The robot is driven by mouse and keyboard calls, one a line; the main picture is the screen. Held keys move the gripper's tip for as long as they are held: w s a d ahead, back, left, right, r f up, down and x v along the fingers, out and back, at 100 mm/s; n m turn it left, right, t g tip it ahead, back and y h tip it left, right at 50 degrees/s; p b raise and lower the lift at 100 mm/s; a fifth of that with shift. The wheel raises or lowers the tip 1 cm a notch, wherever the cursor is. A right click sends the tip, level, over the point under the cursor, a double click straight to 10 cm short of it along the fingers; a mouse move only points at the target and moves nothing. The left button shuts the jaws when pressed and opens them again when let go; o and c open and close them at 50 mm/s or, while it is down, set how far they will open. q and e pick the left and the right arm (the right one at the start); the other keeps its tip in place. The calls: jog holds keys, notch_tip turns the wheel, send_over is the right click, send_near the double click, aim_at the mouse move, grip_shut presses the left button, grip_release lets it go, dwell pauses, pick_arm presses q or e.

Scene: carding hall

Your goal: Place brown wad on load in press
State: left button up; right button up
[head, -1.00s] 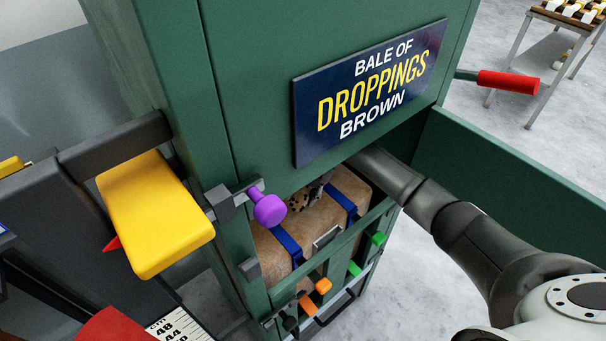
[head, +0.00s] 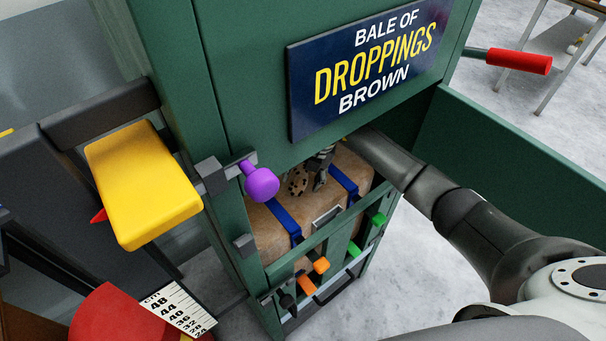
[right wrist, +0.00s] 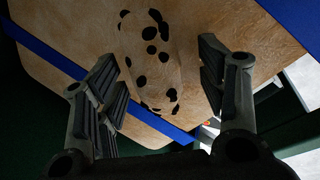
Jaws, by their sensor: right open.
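The brown wad (head: 298,182), light brown with dark spots, rests on the brown load (head: 318,208) inside the green press (head: 240,80). In the right wrist view the wad (right wrist: 150,62) lies flat against the load's tan top (right wrist: 75,30), between blue straps. My right gripper (head: 321,168) reaches in under the press's front panel, beside the wad. In the right wrist view its fingers (right wrist: 160,68) stand wide apart on either side of the wad, with gaps visible. Its contact with the load cannot be told. My left gripper is not in view.
A purple knob (head: 262,182) and a yellow block (head: 143,185) stick out at the press's left. Orange (head: 320,265) and green (head: 378,219) handles line the lower front. The open green door panel (head: 520,150) stands right of my right arm.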

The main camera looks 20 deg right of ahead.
jog(key=shift+r, duration=0.2)
jog(key=shift+d+r, duration=0.15)
jog(key=shift+r, duration=0.05)
jog(key=s+d+b, duration=0.1)
jog(key=d, duration=0.2)
jog(key=s+d+b, duration=0.1)
jog(key=s+d, duration=0.1)
jog(key=d, duration=0.1)
jog(key=s+d, duration=0.2)
jog(key=d, duration=0.1)
jog(key=shift+d+r+b, duration=0.2)
jog(key=shift+b, duration=0.2)
jog(key=shift+s+d+r, duration=0.1)
jog(key=shift+s+d, duration=0.35)
jog(key=shift+d, duration=0.15)
